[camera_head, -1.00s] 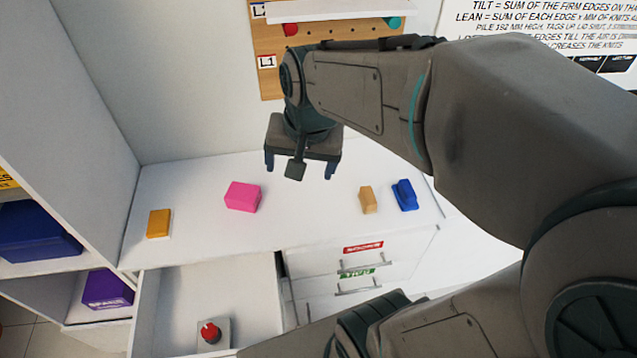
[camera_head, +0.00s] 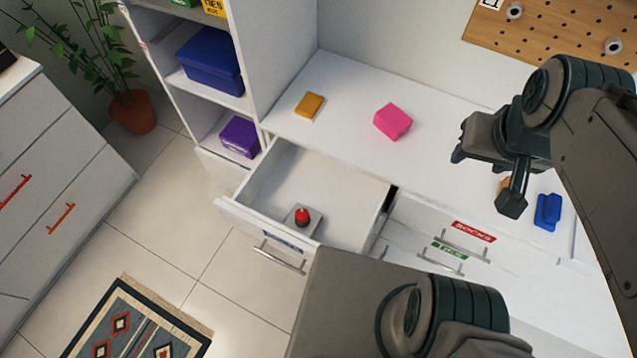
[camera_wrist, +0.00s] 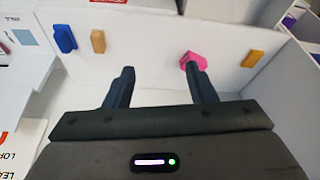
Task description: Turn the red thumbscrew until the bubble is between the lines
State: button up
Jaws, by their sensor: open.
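A red knob (camera_head: 302,216) stands on a small grey base inside the open drawer (camera_head: 255,195). I cannot tell whether it is the thumbscrew. No bubble or lines can be made out. My gripper (camera_head: 483,162) is open and empty above the right part of the white worktop (camera_head: 350,105), well to the right of the knob. In the wrist view its two fingers (camera_wrist: 160,68) stand apart with nothing between them. The pegboard (camera_head: 560,32) shows only its lower part, with two silvery round fittings; the rest is outside the picture.
On the worktop lie an orange block (camera_head: 309,104), a pink block (camera_head: 393,121), a blue block (camera_head: 548,211) and a partly hidden tan block (camera_wrist: 98,41). A shelf unit at left holds a blue box (camera_head: 212,60) and a purple box (camera_head: 240,137).

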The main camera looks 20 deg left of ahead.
aim_at(301, 215)
jog(key=u, duration=1.9)
